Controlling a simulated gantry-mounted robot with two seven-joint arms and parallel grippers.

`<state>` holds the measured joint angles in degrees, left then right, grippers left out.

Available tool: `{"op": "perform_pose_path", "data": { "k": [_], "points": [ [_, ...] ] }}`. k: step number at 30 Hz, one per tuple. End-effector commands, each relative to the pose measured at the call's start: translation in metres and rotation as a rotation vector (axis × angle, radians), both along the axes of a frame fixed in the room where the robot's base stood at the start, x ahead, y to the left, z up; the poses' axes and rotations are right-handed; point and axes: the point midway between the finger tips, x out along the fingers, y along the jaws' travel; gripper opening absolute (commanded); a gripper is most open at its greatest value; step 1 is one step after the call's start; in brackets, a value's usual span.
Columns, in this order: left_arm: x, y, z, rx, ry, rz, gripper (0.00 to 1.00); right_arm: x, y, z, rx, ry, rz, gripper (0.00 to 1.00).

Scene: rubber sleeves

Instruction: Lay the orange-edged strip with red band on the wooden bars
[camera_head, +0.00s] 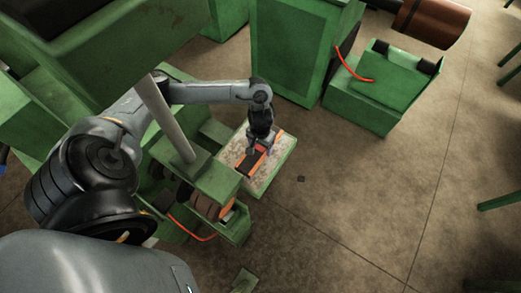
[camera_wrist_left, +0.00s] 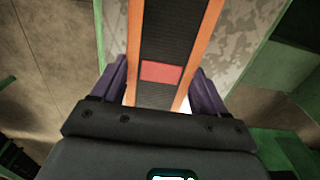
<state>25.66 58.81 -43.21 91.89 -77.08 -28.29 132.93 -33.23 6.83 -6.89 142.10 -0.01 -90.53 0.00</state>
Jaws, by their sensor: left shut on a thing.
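The orange-edged strip (camera_wrist_left: 174,32) is black between two orange edges, with a red band (camera_wrist_left: 161,71) across it. My left gripper (camera_wrist_left: 160,82) is shut on the strip, one purple finger at each edge, close to the red band. In the head view my left gripper (camera_head: 258,146) points down over a green-rimmed tray, and the strip (camera_head: 247,162) shows beneath it; I cannot tell whether it touches the tray. Brown pieces (camera_head: 205,206) in the green machine at lower left may be the wooden bars; they are partly hidden. My right gripper is out of view.
The tray (camera_head: 287,155) has a mottled, pale surface. A green post frame (camera_head: 197,176) stands just left of it, with a red cable (camera_head: 190,232) below. Green machine blocks (camera_head: 300,50) stand behind. The brown floor (camera_head: 370,200) to the right is mostly clear.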

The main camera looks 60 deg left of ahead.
Motion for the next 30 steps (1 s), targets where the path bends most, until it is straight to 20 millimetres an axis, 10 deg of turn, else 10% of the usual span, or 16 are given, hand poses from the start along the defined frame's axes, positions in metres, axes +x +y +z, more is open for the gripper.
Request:
{"op": "perform_pose_path", "data": {
  "k": [22,23,30],
  "points": [
    [0.000,-0.001,-0.040,0.000,0.001,0.000,0.37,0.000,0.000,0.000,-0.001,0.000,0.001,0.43],
    [0.000,-0.001,-0.040,0.000,0.001,0.000,0.75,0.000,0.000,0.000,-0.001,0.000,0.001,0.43],
    [0.000,-0.001,-0.040,0.000,0.001,0.000,0.99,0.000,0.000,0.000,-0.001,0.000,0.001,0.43]
  ]
}}
